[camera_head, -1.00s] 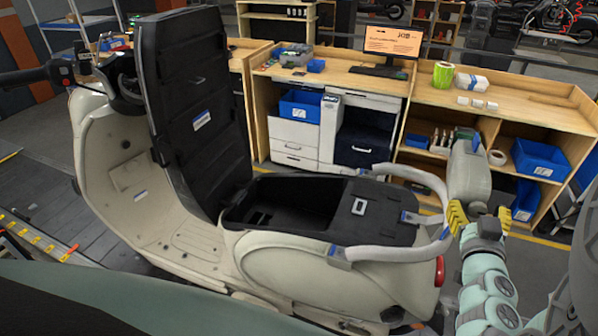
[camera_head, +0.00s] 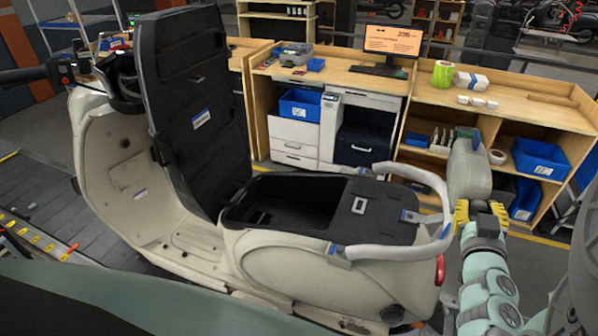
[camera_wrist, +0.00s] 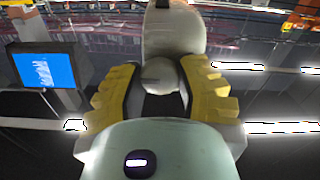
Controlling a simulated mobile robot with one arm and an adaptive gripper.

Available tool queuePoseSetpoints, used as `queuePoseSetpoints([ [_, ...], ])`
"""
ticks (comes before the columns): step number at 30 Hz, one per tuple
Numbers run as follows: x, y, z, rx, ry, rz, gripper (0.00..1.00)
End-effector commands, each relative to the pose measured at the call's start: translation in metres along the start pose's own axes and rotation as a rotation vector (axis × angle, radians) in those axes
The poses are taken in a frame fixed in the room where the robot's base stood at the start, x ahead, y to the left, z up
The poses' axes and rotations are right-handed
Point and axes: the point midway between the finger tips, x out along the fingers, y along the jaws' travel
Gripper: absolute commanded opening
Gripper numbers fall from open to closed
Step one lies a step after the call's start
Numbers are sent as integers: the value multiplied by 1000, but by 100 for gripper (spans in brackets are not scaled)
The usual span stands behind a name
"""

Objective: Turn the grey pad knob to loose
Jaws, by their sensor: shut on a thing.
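A grey pad (camera_head: 469,172) stands upright behind the scooter's rear rail, at the right in the head view. It also shows at the top of the wrist view (camera_wrist: 174,28). Below it, a round grey knob (camera_wrist: 164,75) sits between the yellow fingers of my gripper (camera_wrist: 157,84). In the head view my gripper (camera_head: 481,214) is just under the pad, with its fingers pointing up. It is shut on the knob, which the fingers largely hide in that view. Any marking for loose or tight is not visible.
The cream scooter (camera_head: 310,275) stands left of my gripper, its black seat lid (camera_head: 198,110) raised. The pale rear rail (camera_head: 405,252) curves close to the fingers. A wooden workbench (camera_head: 510,115) with shelves and blue bins (camera_head: 540,158) stands behind.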

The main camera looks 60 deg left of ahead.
Motion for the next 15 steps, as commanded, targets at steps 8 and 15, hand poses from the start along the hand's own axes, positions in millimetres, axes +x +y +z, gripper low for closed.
queuePoseSetpoints([
  [8,0,-2,0,-2,0,-4,44],
  [15,0,-2,0,-2,0,-4,68],
])
